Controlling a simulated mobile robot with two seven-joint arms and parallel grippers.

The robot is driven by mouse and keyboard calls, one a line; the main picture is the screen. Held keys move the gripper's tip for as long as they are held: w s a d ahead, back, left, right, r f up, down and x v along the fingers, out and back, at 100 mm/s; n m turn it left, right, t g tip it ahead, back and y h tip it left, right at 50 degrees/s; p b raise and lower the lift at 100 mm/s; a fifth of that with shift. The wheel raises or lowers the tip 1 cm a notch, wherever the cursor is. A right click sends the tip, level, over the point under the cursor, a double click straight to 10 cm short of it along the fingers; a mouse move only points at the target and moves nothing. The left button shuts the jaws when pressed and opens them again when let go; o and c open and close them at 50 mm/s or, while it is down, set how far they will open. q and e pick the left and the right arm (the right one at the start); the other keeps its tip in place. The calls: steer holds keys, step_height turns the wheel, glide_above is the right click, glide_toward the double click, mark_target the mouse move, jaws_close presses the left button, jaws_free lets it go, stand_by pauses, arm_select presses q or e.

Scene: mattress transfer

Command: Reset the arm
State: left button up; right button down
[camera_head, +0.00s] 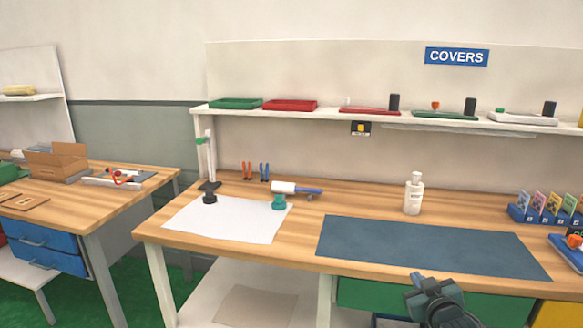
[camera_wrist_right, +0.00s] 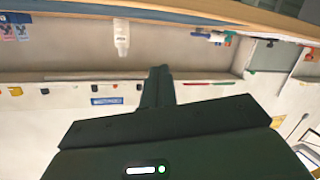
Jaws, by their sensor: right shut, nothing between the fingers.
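My right gripper (camera_head: 417,281) shows at the bottom right of the head view, in front of the workbench's front edge and below the dark blue mat (camera_head: 425,246). In the right wrist view its dark fingers (camera_wrist_right: 158,74) are together with nothing between them. It touches no object that I can see. My left gripper and left arm are not in view.
The wooden workbench (camera_head: 305,210) bears a white bottle (camera_head: 414,193), a white sheet (camera_head: 228,219) and a white-and-blue tool (camera_head: 297,189). A shelf (camera_head: 340,114) with coloured covers runs above. Another bench (camera_head: 95,205) stands left. The mat is clear.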

steer(key=s+a+f+g+y, duration=0.2)
steer(key=s+a+f, duration=0.6)
steer(key=s+f, duration=0.45)
steer(key=s+a+f+g, duration=0.1)
steer(key=s+a, duration=0.2)
steer(key=s, duration=0.7)
steer(key=s+a+f+g+y, duration=0.1)
steer(key=s+a, duration=0.3)
steer(key=s, duration=0.6)
steer(key=shift+s+a+f+g+y, duration=0.25)
steer(key=shift+f+g+y, duration=0.05)
steer(key=shift+f+g, duration=0.3)
